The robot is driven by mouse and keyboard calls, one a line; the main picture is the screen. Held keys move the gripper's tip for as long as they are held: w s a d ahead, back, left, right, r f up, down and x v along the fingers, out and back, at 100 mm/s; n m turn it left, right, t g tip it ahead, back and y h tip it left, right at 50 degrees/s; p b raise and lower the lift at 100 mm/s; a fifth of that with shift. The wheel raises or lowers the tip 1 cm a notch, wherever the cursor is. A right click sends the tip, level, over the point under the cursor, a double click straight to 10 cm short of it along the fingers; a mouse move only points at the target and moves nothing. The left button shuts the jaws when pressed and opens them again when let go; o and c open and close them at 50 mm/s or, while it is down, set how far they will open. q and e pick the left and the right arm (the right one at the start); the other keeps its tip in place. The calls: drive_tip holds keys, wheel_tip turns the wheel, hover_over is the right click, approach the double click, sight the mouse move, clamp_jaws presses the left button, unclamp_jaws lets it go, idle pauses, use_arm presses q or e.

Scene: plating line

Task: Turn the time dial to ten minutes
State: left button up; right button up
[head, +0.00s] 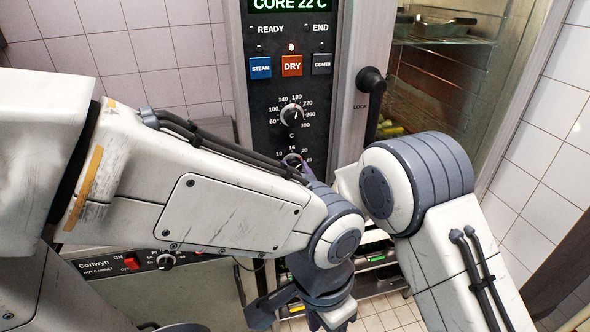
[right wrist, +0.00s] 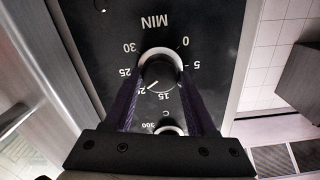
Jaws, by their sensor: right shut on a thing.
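The time dial (right wrist: 158,72) is a round dark knob with a pale ring on the black panel, under the word MIN, which shows upside down in the right wrist view. Its white pointer mark is near the 20. The dial also shows in the head view (head: 292,159), partly covered by my arm. My right gripper (right wrist: 160,82) is shut on the dial, one purple finger on each side. In the head view most of this gripper is hidden behind my left arm. My left gripper (head: 302,312) hangs low at the bottom edge; its fingertips are not clear.
The temperature dial (head: 292,115) is just above the time dial, with steam, dry (head: 292,66) and combi buttons higher up. A black door handle (head: 370,100) stands to the right, beside the glass oven door. A hot cabinet panel with a red switch (head: 131,263) is at lower left.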

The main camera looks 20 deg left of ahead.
drive_tip(key=n+b, duration=0.4)
drive_tip(key=shift+s+a+f, duration=0.1)
drive_tip(key=shift+a+f, duration=0.05)
drive_tip(key=shift+f, duration=0.05)
drive_tip(key=n+b, duration=0.4)
drive_tip(key=n, duration=0.1)
drive_tip(key=shift+a, duration=0.1)
drive_tip(key=n+b, duration=0.3)
drive_tip(key=n, duration=0.2)
drive_tip(key=shift+s+a+n, duration=0.1)
drive_tip(key=shift+s+n, duration=0.05)
drive_tip(key=shift+n, duration=0.25)
drive_tip(key=n+b, duration=0.1)
drive_tip(key=n, duration=0.4)
drive_tip(key=shift+f+n, duration=0.1)
drive_tip(key=shift+n, duration=0.3)
drive_tip(key=o, duration=1.4)
drive_tip(key=shift+s+a, duration=0.1)
drive_tip(key=shift+c, duration=0.2)
drive_tip(key=shift+d, duration=0.2)
